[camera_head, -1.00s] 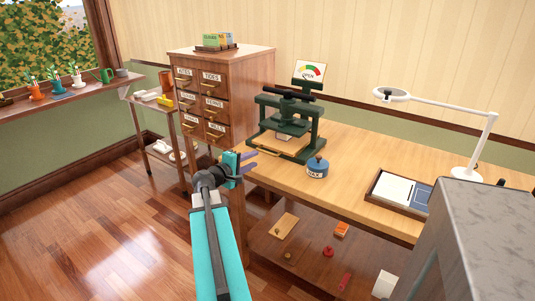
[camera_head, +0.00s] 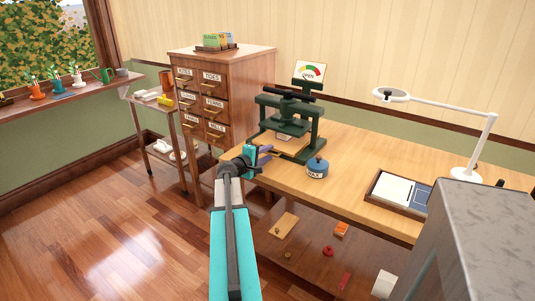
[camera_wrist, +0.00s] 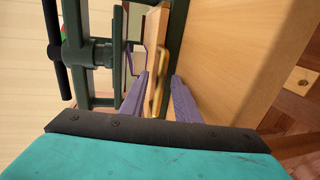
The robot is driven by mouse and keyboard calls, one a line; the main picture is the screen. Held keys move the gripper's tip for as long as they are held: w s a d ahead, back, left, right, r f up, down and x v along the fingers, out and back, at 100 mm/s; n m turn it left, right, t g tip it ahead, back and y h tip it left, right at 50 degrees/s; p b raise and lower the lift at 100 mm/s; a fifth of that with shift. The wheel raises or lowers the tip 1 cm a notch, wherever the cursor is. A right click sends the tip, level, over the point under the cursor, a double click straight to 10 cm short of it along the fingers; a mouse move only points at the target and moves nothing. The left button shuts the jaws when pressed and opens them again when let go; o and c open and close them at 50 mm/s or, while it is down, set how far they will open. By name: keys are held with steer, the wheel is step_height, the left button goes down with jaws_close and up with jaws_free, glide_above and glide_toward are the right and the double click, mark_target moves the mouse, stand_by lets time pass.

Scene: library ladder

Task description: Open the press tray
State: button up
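The dark green press (camera_head: 290,118) stands on the wooden bench (camera_head: 350,160), with a dial sign reading OPEN (camera_head: 309,71) above it. In the wrist view the press frame (camera_wrist: 82,50) fills the left side. The wooden press tray (camera_wrist: 154,28) sits low in the frame with a brass handle (camera_wrist: 161,75) on its front. My gripper (camera_head: 267,155) is at the front left of the press; its purple fingers are apart. In the wrist view my gripper (camera_wrist: 158,95) has one finger on each side of the handle, with gaps visible. In the head view my gripper hides the handle.
A blue labelled pot (camera_head: 317,169) stands just right of the press front. A drawer cabinet (camera_head: 225,95) stands to the left. A lamp (camera_head: 467,172) and a framed tray (camera_head: 372,186) are on the right of the bench. A lower shelf (camera_head: 300,250) holds small items.

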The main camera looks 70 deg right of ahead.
steer(key=shift+s+d, duration=0.1)
steer(key=shift+d, duration=0.1)
steer(key=shift+c, duration=0.5)
jaws_close()
steer(key=shift+s+a, duration=0.1)
